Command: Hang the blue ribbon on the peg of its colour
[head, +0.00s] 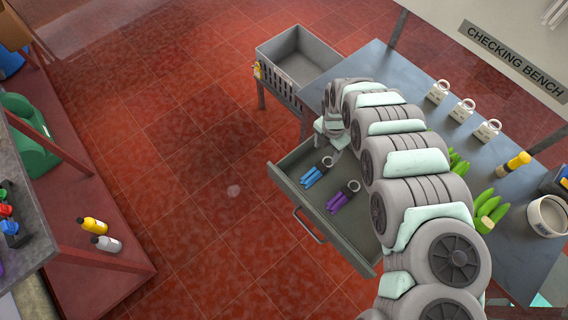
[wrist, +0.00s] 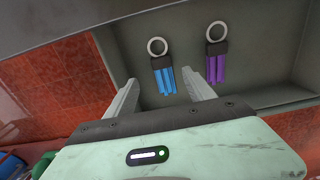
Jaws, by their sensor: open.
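The blue ribbon (head: 313,175) lies in the open drawer (head: 284,178), a bunch of blue strips with a dark clip and a pale ring. In the wrist view the blue ribbon (wrist: 164,80) shows between my open fingers, its ring beyond the fingertips. I cannot tell how far above it the fingers are. My gripper (wrist: 162,80) is open and empty; in the head view my gripper (head: 334,140) is at the drawer's far end, partly hidden by my arm. Small red, blue and purple pieces (head: 10,227) sit on the left bench; I cannot tell whether they are pegs.
A purple ribbon (head: 343,198) lies beside the blue one in the drawer. A grey bin (head: 300,58) stands behind. Red floor is open left of the drawer.

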